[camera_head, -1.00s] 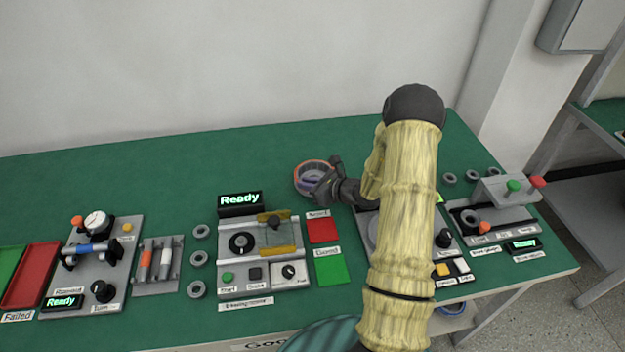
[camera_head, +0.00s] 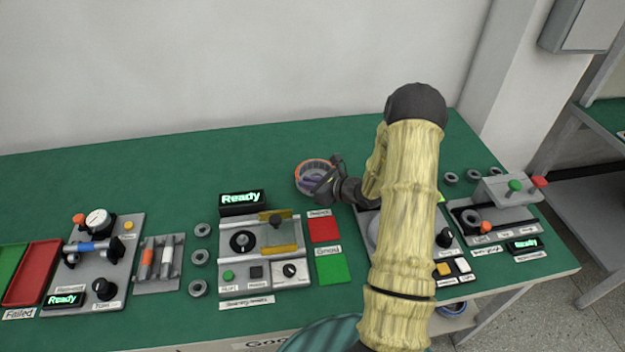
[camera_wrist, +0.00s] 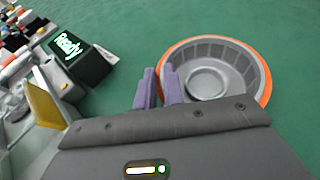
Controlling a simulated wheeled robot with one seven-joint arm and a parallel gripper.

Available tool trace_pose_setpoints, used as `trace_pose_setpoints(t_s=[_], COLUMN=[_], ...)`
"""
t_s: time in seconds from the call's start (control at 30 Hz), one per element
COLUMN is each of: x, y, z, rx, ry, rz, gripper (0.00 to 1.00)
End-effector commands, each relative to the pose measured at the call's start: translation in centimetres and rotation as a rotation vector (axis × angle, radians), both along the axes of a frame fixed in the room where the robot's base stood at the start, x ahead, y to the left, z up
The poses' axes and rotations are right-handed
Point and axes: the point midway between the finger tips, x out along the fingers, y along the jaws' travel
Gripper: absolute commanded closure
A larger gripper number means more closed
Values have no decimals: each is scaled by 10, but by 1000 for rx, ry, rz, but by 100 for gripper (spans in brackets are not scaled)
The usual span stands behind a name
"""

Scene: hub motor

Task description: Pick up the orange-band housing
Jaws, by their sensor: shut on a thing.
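The orange-band housing (camera_head: 306,173) is a round grey cup with an orange rim near the back middle of the green table. It also shows in the wrist view (camera_wrist: 238,68), open side up, with a ring-shaped hub inside. My gripper (camera_head: 318,183) reaches it from the right in the head view. In the wrist view my gripper's purple fingers (camera_wrist: 158,88) are shut on the near left part of the housing's wall, one finger inside and one outside. Whether the housing touches the table is hard to tell.
A grey station with a "Ready" display (camera_head: 241,198) stands left of the housing. A red pad (camera_head: 323,229) and a green pad (camera_head: 331,268) lie in front of it. The table behind and left of the housing is clear. Several grey rings lie about.

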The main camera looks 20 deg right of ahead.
Motion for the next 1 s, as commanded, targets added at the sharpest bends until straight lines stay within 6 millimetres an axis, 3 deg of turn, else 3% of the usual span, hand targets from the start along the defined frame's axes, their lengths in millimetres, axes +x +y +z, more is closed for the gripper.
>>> trace_pose_setpoints(t_s=[0.23,0.7,1.0], x=[-2,0,0], y=[-1,-1,0], z=[5,84,100], rx=[-3,-4,-2], ry=[10,-1,1], rz=[-1,1,0], gripper=[100,100,100])
